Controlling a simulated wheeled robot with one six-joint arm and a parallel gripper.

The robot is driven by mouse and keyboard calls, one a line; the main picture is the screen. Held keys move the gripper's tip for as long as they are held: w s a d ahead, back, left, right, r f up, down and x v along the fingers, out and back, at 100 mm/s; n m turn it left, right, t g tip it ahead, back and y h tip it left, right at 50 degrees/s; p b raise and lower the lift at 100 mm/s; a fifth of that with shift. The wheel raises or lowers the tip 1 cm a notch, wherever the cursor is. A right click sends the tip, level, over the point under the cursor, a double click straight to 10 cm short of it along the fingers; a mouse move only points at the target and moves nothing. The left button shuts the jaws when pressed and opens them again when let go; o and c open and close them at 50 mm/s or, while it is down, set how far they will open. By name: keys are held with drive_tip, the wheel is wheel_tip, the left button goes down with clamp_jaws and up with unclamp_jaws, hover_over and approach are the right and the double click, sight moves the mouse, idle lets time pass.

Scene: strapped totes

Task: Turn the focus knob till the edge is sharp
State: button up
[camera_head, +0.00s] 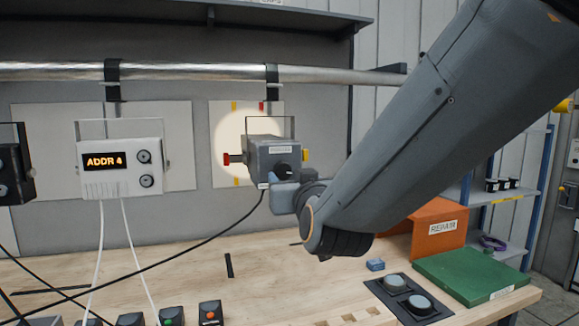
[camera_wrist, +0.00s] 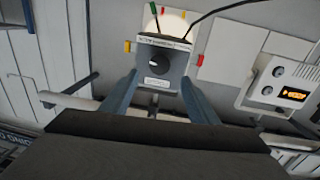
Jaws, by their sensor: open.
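A grey spotlight (camera_head: 268,151) hangs from the silver pipe, with a dark round knob (camera_head: 283,170) on its near face. A red knob (camera_head: 232,159) sticks out on its left and a yellow one (camera_head: 308,156) on its right. Its labels are too small to read. A pale light disc (camera_head: 229,127) shows on the panel behind, partly hidden by the spotlight; I cannot judge its edge well. My gripper (camera_head: 284,190) is at the spotlight's near face. In the wrist view, my open gripper (camera_wrist: 158,82) has its fingers apart, with the spotlight face (camera_wrist: 177,82) beyond and between them.
A white box reading "ADDR 4" (camera_head: 121,170) hangs at the left. A black cable (camera_head: 200,241) droops from the spotlight towards the left. The wooden bench (camera_head: 190,262) below holds small button boxes, an orange bin (camera_head: 425,238) and a green case (camera_head: 470,275).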

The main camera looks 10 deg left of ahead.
sight(284, 170)
drive_tip(key=shift+p+x, duration=1.1)
drive_tip(key=shift+x, duration=2.35)
drive_tip(key=c, duration=1.1)
drive_tip(key=shift+o, duration=0.2)
drive_tip(key=shift+f+m+b, duration=0.15)
drive_tip(key=shift+m+b, duration=0.65)
drive_tip(key=shift+b, duration=0.25)
drive_tip(key=shift+m+g+b, duration=0.3)
drive_tip(key=shift+m+b, duration=0.85)
drive_tip(key=shift+m, duration=0.05)
drive_tip(key=o, duration=1.1)
drive_tip(key=shift+c, duration=0.2)
drive_tip(key=shift+d, duration=0.1)
